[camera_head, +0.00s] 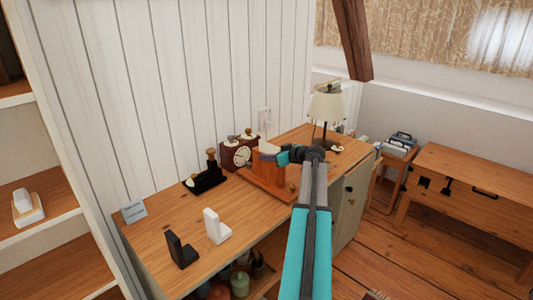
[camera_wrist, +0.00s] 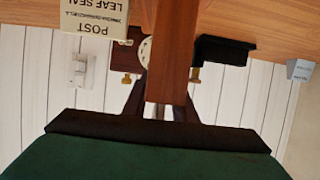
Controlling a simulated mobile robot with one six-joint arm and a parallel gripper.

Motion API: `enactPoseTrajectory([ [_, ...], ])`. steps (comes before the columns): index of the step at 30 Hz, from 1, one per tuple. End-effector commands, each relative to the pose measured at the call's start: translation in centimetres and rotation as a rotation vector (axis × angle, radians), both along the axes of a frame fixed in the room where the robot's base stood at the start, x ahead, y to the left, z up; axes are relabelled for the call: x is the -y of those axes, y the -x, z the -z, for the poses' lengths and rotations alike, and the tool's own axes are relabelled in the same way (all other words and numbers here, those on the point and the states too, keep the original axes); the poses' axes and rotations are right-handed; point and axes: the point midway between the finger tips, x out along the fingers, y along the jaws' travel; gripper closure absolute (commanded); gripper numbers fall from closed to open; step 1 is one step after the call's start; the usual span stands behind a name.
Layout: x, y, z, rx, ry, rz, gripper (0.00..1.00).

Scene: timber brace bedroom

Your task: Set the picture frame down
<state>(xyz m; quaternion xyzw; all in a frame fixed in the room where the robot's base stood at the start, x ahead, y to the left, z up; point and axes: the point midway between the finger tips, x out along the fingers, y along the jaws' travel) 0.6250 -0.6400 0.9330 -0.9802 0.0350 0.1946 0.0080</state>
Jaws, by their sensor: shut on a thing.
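The picture frame, seen as a brown wooden piece (camera_wrist: 168,55), is held edge-on between the dark fingers of my gripper (camera_wrist: 160,112) in the wrist view. In the head view the wooden piece (camera_head: 268,167) shows at the end of my gripper (camera_head: 281,158), above the middle of the wooden desk (camera_head: 150,238). My gripper is shut on it. Its picture face is not clear in either view. I cannot tell whether its lower edge touches the desk or the wooden piece below.
A clock (camera_head: 241,155) and a black stand (camera_head: 206,179) are left of my gripper. A white bookend (camera_head: 216,228), a black bookend (camera_head: 181,250) and a small card (camera_head: 133,211) stand nearer. A lamp (camera_head: 327,105) is behind. Bare desk lies around the bookends.

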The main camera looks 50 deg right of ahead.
Motion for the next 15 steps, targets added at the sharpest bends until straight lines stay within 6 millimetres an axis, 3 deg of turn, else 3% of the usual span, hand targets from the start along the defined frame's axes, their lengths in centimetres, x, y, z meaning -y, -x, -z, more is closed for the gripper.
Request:
enactPoseTrajectory([
  [15,0.07,-0.01,0.65,0.007,-0.001,0.003,1.00],
])
